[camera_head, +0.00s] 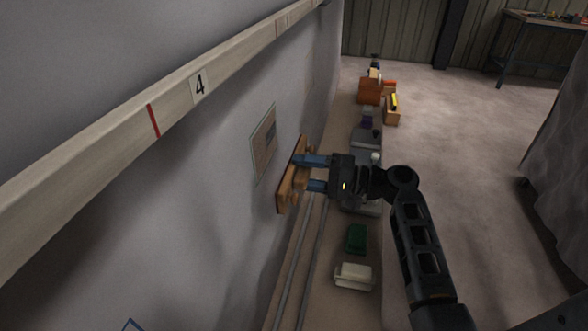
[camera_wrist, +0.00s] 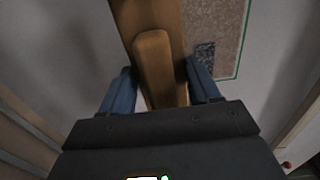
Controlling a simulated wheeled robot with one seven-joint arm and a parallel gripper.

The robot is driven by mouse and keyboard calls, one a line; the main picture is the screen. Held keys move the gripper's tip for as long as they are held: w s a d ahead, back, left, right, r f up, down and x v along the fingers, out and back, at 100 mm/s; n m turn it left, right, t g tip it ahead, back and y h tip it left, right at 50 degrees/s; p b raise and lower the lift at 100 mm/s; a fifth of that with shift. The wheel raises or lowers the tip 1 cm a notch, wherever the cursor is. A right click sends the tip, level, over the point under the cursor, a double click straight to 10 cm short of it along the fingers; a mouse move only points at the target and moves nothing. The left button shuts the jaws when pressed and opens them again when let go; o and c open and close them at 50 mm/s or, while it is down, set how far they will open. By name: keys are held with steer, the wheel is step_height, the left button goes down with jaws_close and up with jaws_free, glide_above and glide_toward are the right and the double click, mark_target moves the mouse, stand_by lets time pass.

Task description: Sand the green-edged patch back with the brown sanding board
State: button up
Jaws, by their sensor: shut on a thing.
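The green-edged patch (camera_head: 264,140) is on the grey hull wall, with a mottled brown area inside a thin green outline. In the wrist view the patch (camera_wrist: 222,30) is to the right of the board, partly hidden by it, with a dark grey piece near its lower left. My gripper (camera_head: 312,173) is shut on the handle of the brown sanding board (camera_head: 285,192). The board is upright, its face towards the wall, just right of and below the patch in the head view. The wrist view shows the board (camera_wrist: 124,12) between my blue fingers. I cannot tell whether it touches the wall.
A pale beam (camera_head: 100,128) marked 4 runs along the wall above. Below, a narrow shelf holds a green block (camera_head: 357,238), a white block (camera_head: 354,275) and an orange box (camera_head: 371,91). A blue-edged corner (camera_head: 132,324) shows low on the wall. Open floor lies right.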

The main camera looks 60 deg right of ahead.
steer(key=shift+s+d, duration=0.15)
steer(key=shift+s, duration=0.35)
steer(key=shift+p+v, duration=0.4)
steer(key=shift+v, duration=2.1)
steer(key=v, duration=0.4)
steer(key=shift+p, duration=0.35)
